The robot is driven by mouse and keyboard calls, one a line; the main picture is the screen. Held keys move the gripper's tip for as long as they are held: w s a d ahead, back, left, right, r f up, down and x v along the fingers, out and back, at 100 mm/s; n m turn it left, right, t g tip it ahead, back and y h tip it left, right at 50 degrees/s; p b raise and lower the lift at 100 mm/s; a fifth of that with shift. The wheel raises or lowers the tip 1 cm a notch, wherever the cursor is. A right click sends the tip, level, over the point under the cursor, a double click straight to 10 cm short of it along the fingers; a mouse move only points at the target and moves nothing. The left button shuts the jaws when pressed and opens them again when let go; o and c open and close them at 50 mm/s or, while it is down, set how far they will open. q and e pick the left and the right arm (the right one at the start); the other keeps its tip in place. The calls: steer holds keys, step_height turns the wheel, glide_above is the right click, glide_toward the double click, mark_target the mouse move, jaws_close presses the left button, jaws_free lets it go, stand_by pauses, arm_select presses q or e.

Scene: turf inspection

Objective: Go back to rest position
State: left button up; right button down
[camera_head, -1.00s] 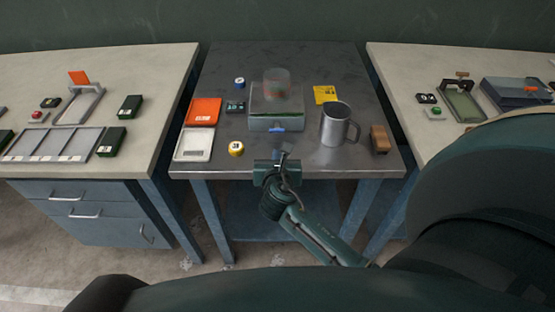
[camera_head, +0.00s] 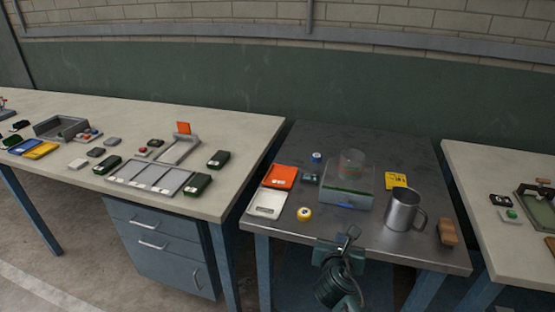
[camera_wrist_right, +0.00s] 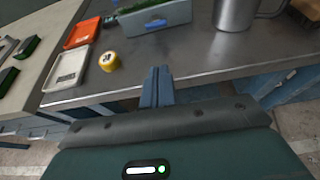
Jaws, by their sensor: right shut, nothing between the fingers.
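My right gripper (camera_head: 347,238) is at the front edge of the dark metal table (camera_head: 400,159) in the head view. Its fingers are together and hold nothing. In the right wrist view the shut fingers (camera_wrist_right: 156,86) point toward the same table edge. My left gripper does not show in either view.
Pale benches stand left (camera_head: 240,128) and right (camera_head: 480,165), with gaps between. The left bench holds a grey tray (camera_head: 150,178) and several small items.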

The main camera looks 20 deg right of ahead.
steer(key=s+a+f+m+g+y, duration=0.1)
steer(key=s+a+f+m+y, duration=0.4)
steer(key=s+m, duration=0.5)
steer(key=s+a+f+m+g+y, duration=0.1)
steer(key=s+a+f+m+y, duration=0.4)
steer(key=m, duration=1.1)
steer(key=shift+s+a+f+m, duration=0.4)
steer(key=shift+s+a+f, duration=0.8)
steer(key=shift+s, duration=2.1)
steer(key=shift+a+r, duration=0.35)
steer(key=shift+r, duration=0.05)
